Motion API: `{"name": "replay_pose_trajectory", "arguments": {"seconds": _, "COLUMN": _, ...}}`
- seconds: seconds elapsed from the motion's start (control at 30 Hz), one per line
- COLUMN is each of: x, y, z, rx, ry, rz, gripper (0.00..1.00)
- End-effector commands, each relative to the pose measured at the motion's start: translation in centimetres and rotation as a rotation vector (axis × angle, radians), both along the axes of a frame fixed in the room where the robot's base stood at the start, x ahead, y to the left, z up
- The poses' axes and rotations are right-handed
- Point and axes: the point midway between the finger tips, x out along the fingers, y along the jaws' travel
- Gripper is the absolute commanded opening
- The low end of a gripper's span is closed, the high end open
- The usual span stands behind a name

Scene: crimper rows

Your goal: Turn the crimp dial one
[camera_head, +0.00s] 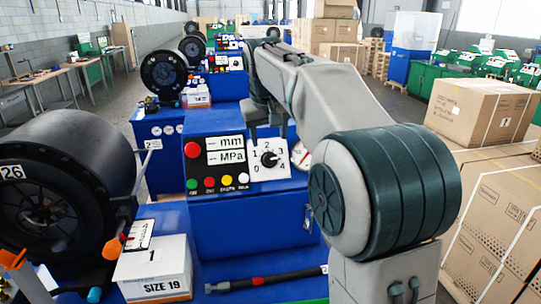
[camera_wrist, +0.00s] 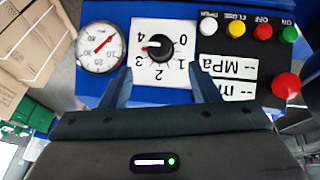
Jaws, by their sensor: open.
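The crimp dial (camera_head: 269,159) is a black round knob on a white plate marked 0 to 4, on the front of the blue control box. It also shows in the wrist view (camera_wrist: 155,48), upside down. Its red mark points to the side between 3 and 4. My gripper (camera_wrist: 160,72) is open, its two blue fingers apart on either side of the plate's lower part in the wrist view. The knob lies beyond the fingertips, and nothing is between them and it. In the head view my gripper is above the dial, partly hidden by my arm.
A round pressure gauge (camera_wrist: 100,47) sits beside the dial. On the other side are the mm/MPa displays (camera_wrist: 228,67), a red stop button (camera_wrist: 286,86) and several coloured buttons. A large black crimper (camera_head: 70,180) and a SIZE 19 box (camera_head: 153,268) stand left; cartons (camera_head: 480,110) stand right.

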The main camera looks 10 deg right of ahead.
Motion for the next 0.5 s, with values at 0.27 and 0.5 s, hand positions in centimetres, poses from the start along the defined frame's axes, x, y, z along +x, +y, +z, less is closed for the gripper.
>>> {"name": "replay_pose_trajectory", "arguments": {"seconds": 0.27, "x": 2.2, "y": -0.7, "z": -5.2, "rx": 0.000, "ry": 0.003, "rz": -0.001, "gripper": 0.56}}
{"name": "replay_pose_trajectory", "arguments": {"seconds": 0.5, "x": 3.2, "y": -1.0, "z": -7.5, "rx": 0.000, "ry": 0.001, "rz": 0.000, "gripper": 0.56}}
